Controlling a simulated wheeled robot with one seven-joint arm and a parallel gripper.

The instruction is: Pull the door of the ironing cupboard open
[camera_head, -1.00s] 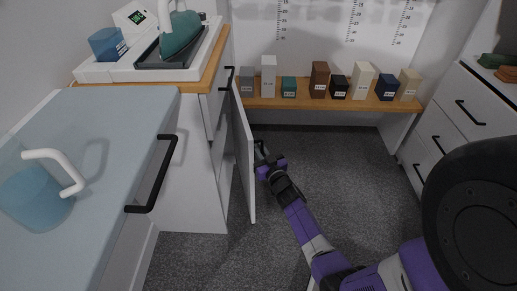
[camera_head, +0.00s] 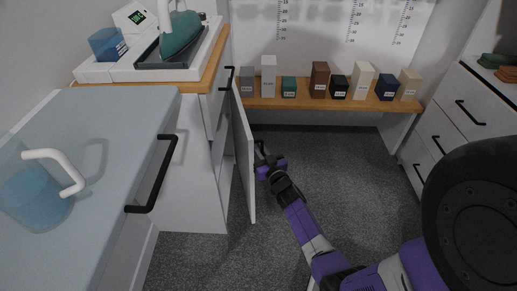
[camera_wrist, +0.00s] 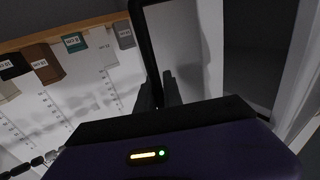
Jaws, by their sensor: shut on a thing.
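The ironing cupboard stands under the wooden top with the iron, and its white door (camera_head: 243,150) is ajar, swung out into the room. The cupboard's dark interior shows in a narrow gap behind the door. My gripper (camera_head: 262,152) is low at the far side of the door, close to its outer face. In the wrist view my gripper (camera_wrist: 160,92) is shut on the black bar handle (camera_wrist: 146,45) of the door, whose pale panel (camera_wrist: 190,45) lies beside it. The exact grip on the handle is hidden in the head view.
A teal iron (camera_head: 179,36) stands on its station atop the cupboard. A blue-grey counter (camera_head: 100,130) with a translucent jug (camera_head: 38,196) is at the left. A low shelf (camera_head: 300,103) bears several small boxes. Drawers (camera_head: 450,120) stand at the right. Grey floor (camera_head: 350,180) is clear between.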

